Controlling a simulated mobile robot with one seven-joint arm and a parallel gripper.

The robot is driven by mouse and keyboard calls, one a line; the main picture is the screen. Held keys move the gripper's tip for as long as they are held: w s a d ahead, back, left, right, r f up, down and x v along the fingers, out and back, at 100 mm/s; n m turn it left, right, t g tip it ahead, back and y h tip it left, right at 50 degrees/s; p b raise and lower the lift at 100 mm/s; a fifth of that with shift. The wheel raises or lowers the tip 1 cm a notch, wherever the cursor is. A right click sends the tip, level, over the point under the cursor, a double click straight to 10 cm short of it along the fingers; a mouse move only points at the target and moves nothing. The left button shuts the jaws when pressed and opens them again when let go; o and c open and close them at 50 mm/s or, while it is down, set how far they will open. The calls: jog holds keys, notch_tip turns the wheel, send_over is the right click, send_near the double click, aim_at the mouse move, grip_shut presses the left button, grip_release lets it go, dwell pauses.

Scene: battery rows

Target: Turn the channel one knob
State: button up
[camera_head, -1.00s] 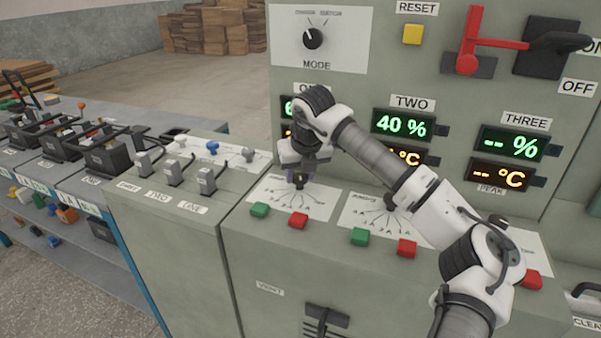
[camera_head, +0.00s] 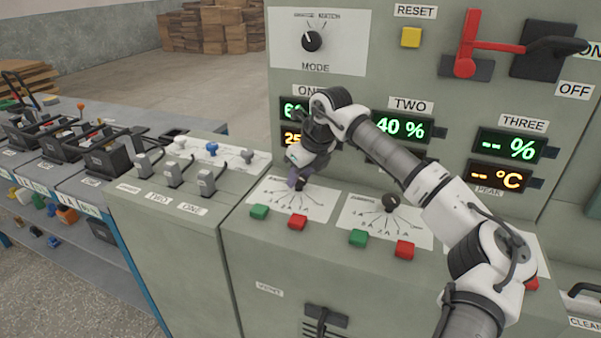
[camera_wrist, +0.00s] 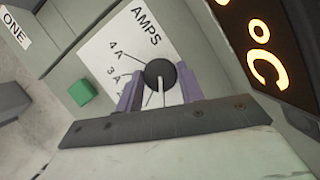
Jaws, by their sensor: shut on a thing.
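The channel one knob (camera_wrist: 160,74) is a round black dial with a pale pointer line, on a white AMPS scale plate (camera_wrist: 113,55). In the wrist view it sits between the two purple fingers of my gripper (camera_wrist: 160,90), which is shut on it. In the head view my gripper (camera_head: 299,180) reaches down onto the channel one plate (camera_head: 318,203), below the display labelled ONE, and mostly hides the knob.
A green button (camera_head: 259,212) and a red button (camera_head: 298,222) sit just in front of the plate. The channel two knob (camera_head: 391,202) is to the right. Levers (camera_head: 207,180) stand on the left console. The upright display panel is close behind my gripper.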

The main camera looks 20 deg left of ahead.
dwell(0.4)
jog(key=o, duration=1)
jog(key=shift+r, duration=0.1)
jog(key=b+v, duration=0.1)
jog(key=v, duration=1.2)
jog(key=shift+d+r, duration=0.25)
jog(key=shift+r, duration=0.05)
